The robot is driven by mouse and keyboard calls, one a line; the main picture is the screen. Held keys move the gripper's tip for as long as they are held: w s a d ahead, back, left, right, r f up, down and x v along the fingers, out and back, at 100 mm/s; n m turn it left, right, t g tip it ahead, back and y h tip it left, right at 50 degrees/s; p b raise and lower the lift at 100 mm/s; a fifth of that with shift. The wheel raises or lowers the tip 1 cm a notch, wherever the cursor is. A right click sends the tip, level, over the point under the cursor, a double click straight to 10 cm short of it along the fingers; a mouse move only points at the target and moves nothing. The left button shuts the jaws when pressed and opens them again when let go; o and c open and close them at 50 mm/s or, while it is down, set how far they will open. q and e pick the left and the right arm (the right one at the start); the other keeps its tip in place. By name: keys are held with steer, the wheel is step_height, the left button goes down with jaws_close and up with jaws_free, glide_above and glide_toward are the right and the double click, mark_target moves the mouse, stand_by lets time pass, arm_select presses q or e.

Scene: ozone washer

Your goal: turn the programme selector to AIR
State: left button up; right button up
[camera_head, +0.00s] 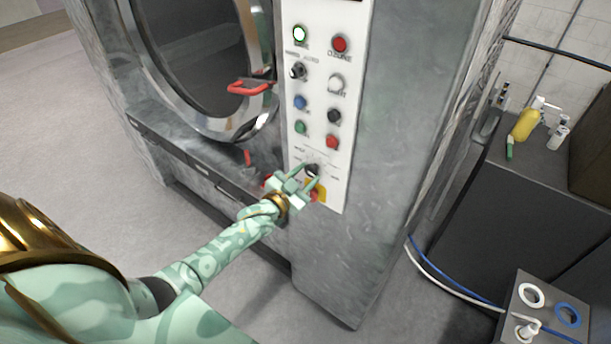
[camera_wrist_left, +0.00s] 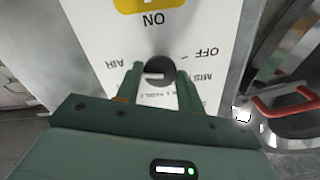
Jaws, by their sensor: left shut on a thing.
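The programme selector is a dark round knob (camera_head: 312,170) low on the white control panel (camera_head: 318,100). In the left wrist view the knob (camera_wrist_left: 161,67) sits between the two fingers of my left gripper (camera_wrist_left: 158,82), which is shut on it. A white mark on the knob points left in that view, towards the side with the AIR label (camera_wrist_left: 129,63). The OFF label (camera_wrist_left: 207,53) and the MIST label (camera_wrist_left: 202,77), partly behind a finger, are on the right there. In the head view my left gripper (camera_head: 305,176) reaches the panel from the left. My right gripper is not in view.
Several buttons and switches are above the knob; a yellow plate (camera_head: 320,189) is just below. A red door handle (camera_head: 249,87) projects left of the panel. A dark counter (camera_head: 535,165) with bottles stands at right. Hoses cross the floor beside it.

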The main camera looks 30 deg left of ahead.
arm_select(q)
steer(key=shift+s+f, duration=0.1)
steer(key=shift+f, duration=0.05)
steer(key=o, duration=1)
steer(key=shift+c, duration=0.2)
steer(key=s+a, duration=0.1)
steer(key=s, duration=1.5)
steer(key=shift+a+b, duration=0.15)
steer(key=shift+b, duration=0.3)
steer(key=shift+s, duration=0.1)
